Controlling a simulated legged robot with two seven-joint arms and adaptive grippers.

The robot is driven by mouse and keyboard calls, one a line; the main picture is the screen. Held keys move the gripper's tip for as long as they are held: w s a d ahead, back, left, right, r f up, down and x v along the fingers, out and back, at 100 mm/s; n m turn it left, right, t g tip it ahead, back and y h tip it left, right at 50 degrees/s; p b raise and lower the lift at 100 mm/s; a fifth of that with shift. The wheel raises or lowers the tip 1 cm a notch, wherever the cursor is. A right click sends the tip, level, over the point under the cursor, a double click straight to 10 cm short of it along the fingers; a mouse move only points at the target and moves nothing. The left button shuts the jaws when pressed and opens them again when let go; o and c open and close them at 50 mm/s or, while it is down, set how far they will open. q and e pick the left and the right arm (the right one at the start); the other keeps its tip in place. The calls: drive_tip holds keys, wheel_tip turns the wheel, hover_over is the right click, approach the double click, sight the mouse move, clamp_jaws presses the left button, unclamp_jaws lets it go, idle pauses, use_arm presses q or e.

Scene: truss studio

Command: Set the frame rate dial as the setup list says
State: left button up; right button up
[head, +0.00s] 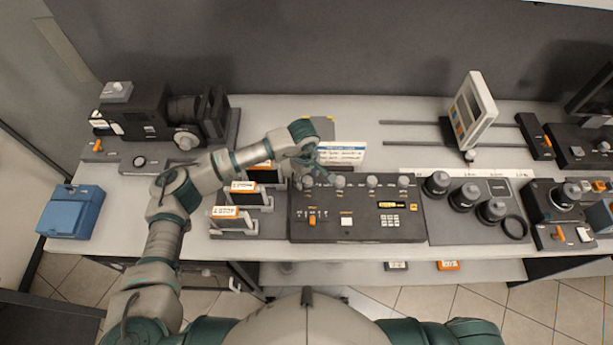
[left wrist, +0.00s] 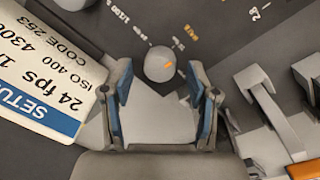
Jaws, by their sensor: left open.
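The dark control panel (head: 355,222) has a row of grey dials along its far edge. My left gripper (head: 312,174) is over the panel's far left, by the leftmost dial (head: 308,182). The setup list (head: 342,155) stands behind the panel; in the left wrist view the card (left wrist: 45,75) reads "24 fps", "ISO 400" and "CODE 253", partly cut off. My right gripper is out of view.
Orange-labelled holders (head: 233,223) stand left of the panel. A lens mat (head: 480,230) with several black lenses is to its right. A white tilted display (head: 470,115) stands behind. A camera-like black device (head: 165,115) and a blue box (head: 70,212) are at the left.

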use_arm(q)
drive_tip(key=shift+f, duration=0.55)
drive_tip(key=shift+c, duration=0.2)
clamp_jaws()
